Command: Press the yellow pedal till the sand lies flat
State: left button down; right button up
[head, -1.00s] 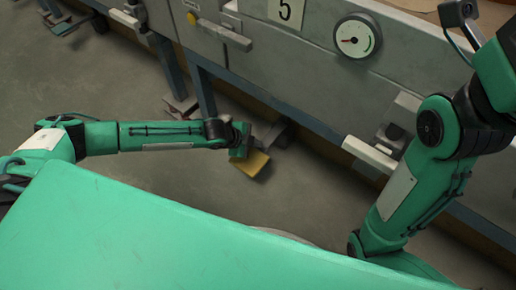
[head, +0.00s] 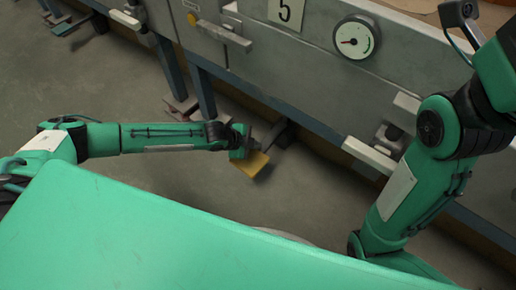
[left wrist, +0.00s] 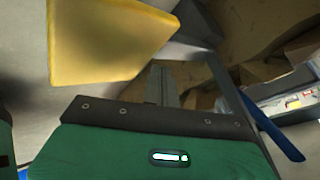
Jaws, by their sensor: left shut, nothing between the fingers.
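The yellow pedal (head: 252,166) sits low in front of the grey machine, partly behind my left gripper (head: 247,142). It also shows large at the upper left of the left wrist view (left wrist: 105,42). My left gripper is shut and empty, close above the pedal. Its dark fingers also show in the left wrist view (left wrist: 165,85), to the right of the pedal. I cannot tell whether they touch it. A small part of a brown surface (head: 425,7) shows at the top right; I cannot tell whether it is the sand. My right gripper is out of view.
The machine's grey front (head: 290,65) carries a round gauge (head: 356,38), a number 5 plate (head: 286,12) and a yellow button (head: 192,18). A blue-grey leg (head: 203,95) stands left of the pedal. Bare floor (head: 100,90) lies to the left.

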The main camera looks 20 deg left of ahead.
aim_at(253, 152)
pick_arm(q)
jog(key=shift+s+f+b, duration=0.2)
jog(key=shift+f+b, duration=0.7)
jog(key=shift+f, duration=1.2)
dwell(1.6)
jog(key=shift+s+a+f, duration=0.15)
jog(key=shift+s+f, duration=0.05)
jog(key=shift+f, duration=0.55)
dwell(0.5)
notch_tip(253, 152, up, 5)
jog(key=p, duration=0.4)
jog(key=shift+p, duration=0.3)
jog(key=shift+w+r+p, duration=0.1)
jog(key=shift+r+p, duration=0.3)
jog(key=shift+r, duration=0.1)
jog(key=shift+w, duration=0.1)
